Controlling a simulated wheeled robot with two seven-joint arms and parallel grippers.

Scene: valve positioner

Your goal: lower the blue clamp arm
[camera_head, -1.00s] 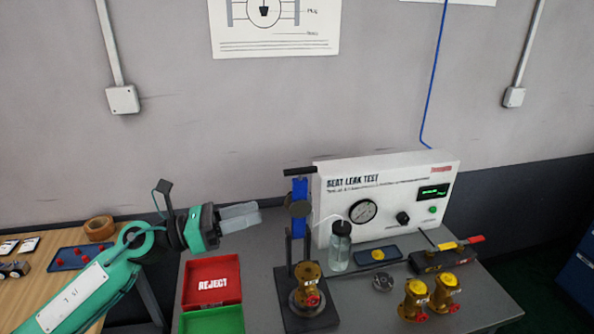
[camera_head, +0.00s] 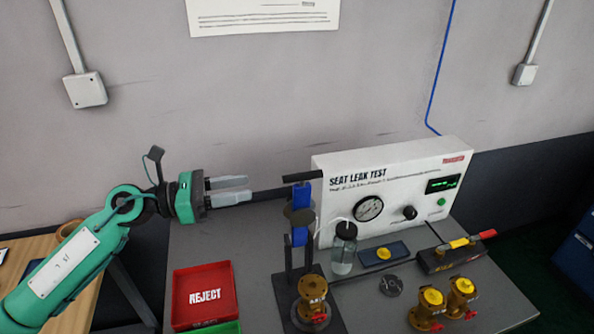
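The blue clamp arm (camera_head: 301,205) stands upright on a dark post, with a black handle (camera_head: 301,176) at its top pointing left. Below it a brass valve with a red handle (camera_head: 313,296) sits in the clamp's base. My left gripper (camera_head: 249,188) is open, its two grey fingers pointing right toward the clamp. The fingertips are left of the black handle, with a gap between them, and hold nothing. My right gripper is not in view.
The white seat leak test panel (camera_head: 392,187) stands right behind the clamp. A bottle (camera_head: 343,248) is beside the post. A red reject bin (camera_head: 205,293) lies at front left. Two brass valves (camera_head: 430,310) and a black block (camera_head: 455,252) with a red-tipped handle are on the right.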

